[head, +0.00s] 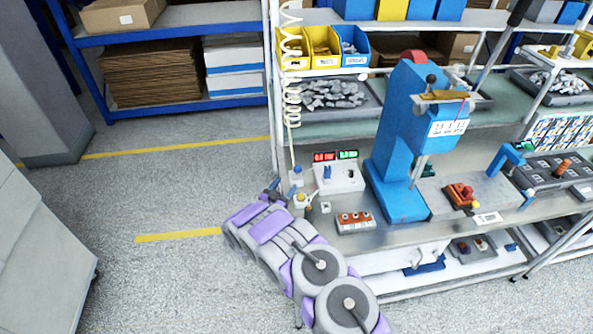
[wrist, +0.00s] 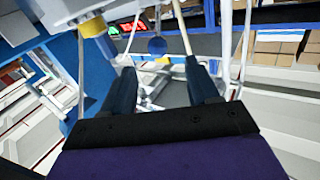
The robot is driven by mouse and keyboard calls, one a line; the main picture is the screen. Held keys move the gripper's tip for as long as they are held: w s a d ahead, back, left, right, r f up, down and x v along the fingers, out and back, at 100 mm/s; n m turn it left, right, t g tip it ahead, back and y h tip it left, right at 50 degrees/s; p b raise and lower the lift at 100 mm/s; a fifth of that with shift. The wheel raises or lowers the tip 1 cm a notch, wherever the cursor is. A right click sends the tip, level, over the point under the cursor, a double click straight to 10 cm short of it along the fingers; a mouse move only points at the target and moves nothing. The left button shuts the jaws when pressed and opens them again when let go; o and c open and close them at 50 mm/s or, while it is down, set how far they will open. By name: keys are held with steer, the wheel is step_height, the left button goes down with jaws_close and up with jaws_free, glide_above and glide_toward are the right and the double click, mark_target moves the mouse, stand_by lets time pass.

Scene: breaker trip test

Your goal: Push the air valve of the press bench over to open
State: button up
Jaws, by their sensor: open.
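The air fitting at the bench's left edge has a blue top (head: 297,169) and a yellow-and-white lower part (head: 300,199), below a coiled pale hose (head: 292,105). I take this to be the air valve; its lever position cannot be told. My gripper (head: 271,190) is just left of it, beside the bench corner. In the wrist view my gripper (wrist: 161,72) has its two dark fingers apart with nothing held between them. A round blue knob (wrist: 157,46) shows beyond the gap, seemingly apart from both fingertips. My arm hides part of the bench's front left corner.
The blue press (head: 398,150) stands on the press bench (head: 375,238). A white box with a blue toggle (head: 338,178) and a red-button box (head: 355,221) are near the fitting. An upright post (head: 270,100) rises at the left edge. The floor to the left is clear.

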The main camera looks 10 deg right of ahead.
mark_target(297, 169)
steer(key=x, duration=0.9)
steer(key=shift+d+f+b, duration=0.1)
steer(key=shift+d+b, duration=0.25)
steer(key=shift+d, duration=0.2)
steer(key=shift+w+d, duration=0.15)
steer(key=shift+w, duration=0.2)
steer(key=shift+w+a, duration=0.15)
steer(key=shift+a, duration=0.25)
steer(key=shift+d, duration=0.45)
steer(key=c, duration=0.4)
steer(key=shift+a, duration=0.2)
jaws_close()
